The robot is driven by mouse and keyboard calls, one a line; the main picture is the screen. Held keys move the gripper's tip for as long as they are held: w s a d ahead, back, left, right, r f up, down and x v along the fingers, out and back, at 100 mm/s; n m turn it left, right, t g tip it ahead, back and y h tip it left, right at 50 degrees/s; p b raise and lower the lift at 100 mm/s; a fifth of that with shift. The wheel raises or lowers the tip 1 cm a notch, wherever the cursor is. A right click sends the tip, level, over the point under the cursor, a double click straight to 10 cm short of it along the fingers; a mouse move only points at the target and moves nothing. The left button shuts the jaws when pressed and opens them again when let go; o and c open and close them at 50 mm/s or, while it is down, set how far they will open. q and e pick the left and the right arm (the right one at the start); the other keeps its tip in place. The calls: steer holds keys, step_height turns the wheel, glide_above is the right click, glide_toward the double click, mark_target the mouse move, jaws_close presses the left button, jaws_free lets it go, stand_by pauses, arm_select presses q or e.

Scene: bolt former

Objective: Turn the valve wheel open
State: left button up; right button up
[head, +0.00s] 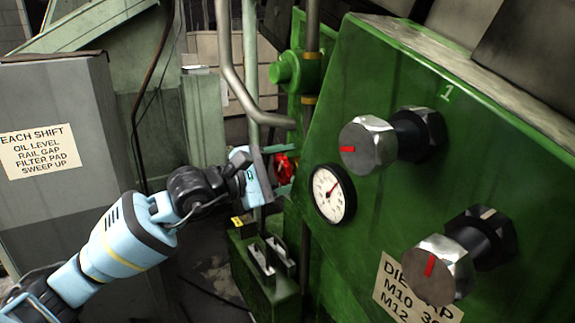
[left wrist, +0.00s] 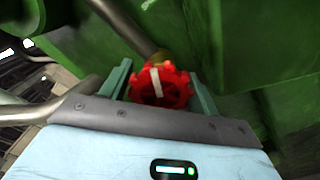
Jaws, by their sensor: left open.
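The valve wheel (head: 284,167) is small and red and sits at the left side of the green machine, left of the round gauge. In the left wrist view the red wheel (left wrist: 160,86) has a scalloped rim and a pale stripe on its face. My left gripper (head: 281,174) reaches in from the left, with its fingers at the wheel. In the left wrist view its two teal fingers (left wrist: 161,84) stand apart, one on each side of the wheel. I cannot tell whether they touch the rim. My right gripper is not in view.
The green machine (head: 470,165) fills the right, with a white gauge (head: 328,193) close to the wheel and two hex knobs (head: 367,146) (head: 437,269). Grey pipes (head: 232,70) run above the wheel. A grey cabinet (head: 60,130) with a notice stands at left.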

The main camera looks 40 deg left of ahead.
arm_select(q)
steer(key=shift+c, duration=0.3)
steer(key=c, duration=0.6)
steer(key=shift+c, duration=0.2)
